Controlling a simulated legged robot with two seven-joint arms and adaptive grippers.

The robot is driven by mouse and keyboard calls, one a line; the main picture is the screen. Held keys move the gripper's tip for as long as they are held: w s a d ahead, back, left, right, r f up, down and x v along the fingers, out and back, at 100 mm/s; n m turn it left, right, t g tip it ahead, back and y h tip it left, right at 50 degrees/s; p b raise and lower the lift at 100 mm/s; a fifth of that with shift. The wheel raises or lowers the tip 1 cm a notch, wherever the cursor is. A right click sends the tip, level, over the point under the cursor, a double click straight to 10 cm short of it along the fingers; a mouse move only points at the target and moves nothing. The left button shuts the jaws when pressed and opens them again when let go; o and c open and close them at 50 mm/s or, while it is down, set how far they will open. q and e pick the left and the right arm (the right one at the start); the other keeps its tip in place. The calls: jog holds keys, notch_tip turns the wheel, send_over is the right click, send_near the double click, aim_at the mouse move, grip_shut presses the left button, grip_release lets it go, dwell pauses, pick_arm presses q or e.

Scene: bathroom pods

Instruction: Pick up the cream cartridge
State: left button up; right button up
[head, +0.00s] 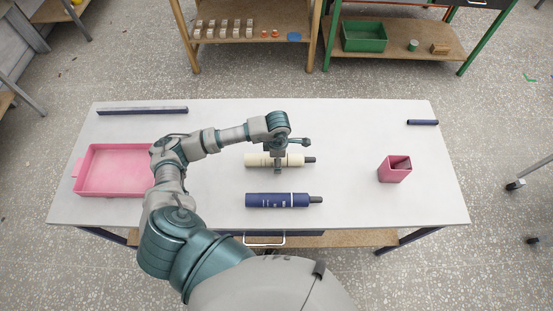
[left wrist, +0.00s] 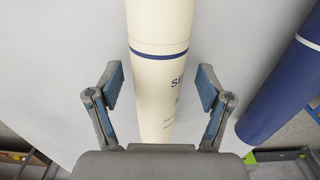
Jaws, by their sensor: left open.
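The cream cartridge (head: 258,160) lies on its side on the table, with a dark nozzle (head: 309,160) at its right end. My left gripper (head: 278,170) is over its middle. In the left wrist view the cartridge (left wrist: 160,70) runs between the two open fingers of my left gripper (left wrist: 160,92), with a gap on each side. The gripper hides part of the cartridge in the head view. A blue cartridge (head: 280,200) lies parallel, nearer to me; it also shows at the right of the left wrist view (left wrist: 285,90). My right gripper is not seen.
A pink tray (head: 113,193) stands at the table's left, and a pink square cup (head: 394,172) at the right. A long dark bar (head: 142,110) lies at the back left, a short dark rod (head: 422,122) at the back right. The table (head: 350,130) is clear between them.

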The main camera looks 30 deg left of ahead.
pick_arm(q)
jog(key=shift+d, duration=0.1)
jog(key=shift+c, duration=0.2)
jog(key=c, duration=0.4)
jog(key=shift+a+f, duration=0.1)
jog(key=shift+a, duration=0.55)
grip_shut()
